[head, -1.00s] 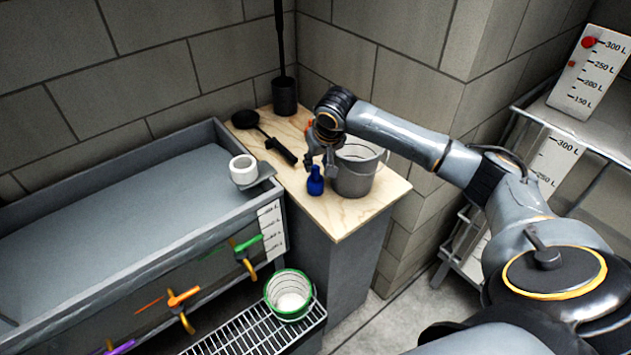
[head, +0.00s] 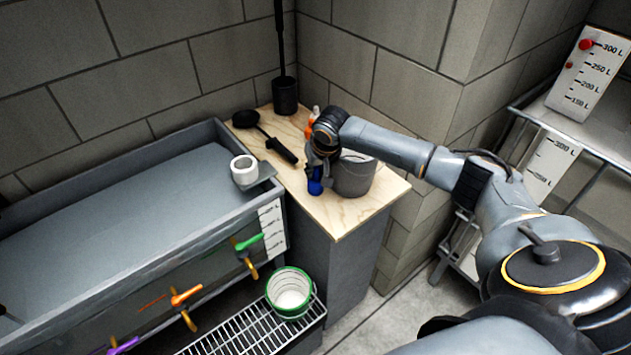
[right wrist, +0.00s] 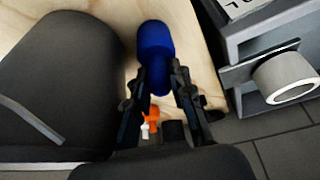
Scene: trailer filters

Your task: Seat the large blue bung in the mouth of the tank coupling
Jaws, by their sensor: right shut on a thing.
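In the right wrist view the bung (right wrist: 155,38) shows between the fingertips (right wrist: 160,78). The white tank coupling (head: 243,169), a short ring with an open, empty mouth, sits on a small bracket at the trough's right corner. It also shows at the right of the right wrist view (right wrist: 290,77). My left gripper is not in view.
The grey bucket (head: 354,177) stands close beside my right gripper. A black ladle (head: 268,138), a dark holder (head: 285,96) and an orange-and-white item (head: 312,115) are on the worktop (head: 342,217). A green-rimmed basket (head: 289,292) sits on the rack below. The trough (head: 130,220) looks empty.

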